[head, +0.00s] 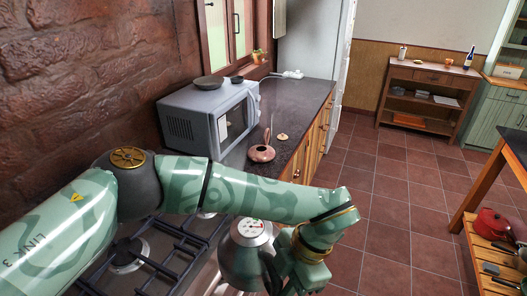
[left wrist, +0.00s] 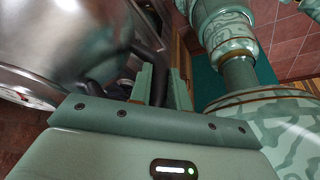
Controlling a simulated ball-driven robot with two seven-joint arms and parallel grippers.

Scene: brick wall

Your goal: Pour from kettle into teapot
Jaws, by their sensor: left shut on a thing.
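A shiny metal kettle (head: 240,265) with a round gauge on its top is at the bottom of the head view, beside the stove. It fills the upper left of the left wrist view (left wrist: 70,45). My left gripper (head: 275,272) is at its right side, shut on its dark handle; the fingers (left wrist: 163,88) show in the left wrist view. Whether the kettle rests on anything is hidden. A pinkish-brown teapot (head: 262,154) stands on the dark counter, beyond my arm. A small tan lid (head: 282,137) lies beside it, apart. My right gripper is not in view.
A microwave (head: 205,112) with dark dishes on top stands left of the teapot. The gas stove (head: 130,255) lies below my left arm. The counter (head: 300,97) behind the teapot is mostly clear. A wooden table with a red pot (head: 490,224) is at the right.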

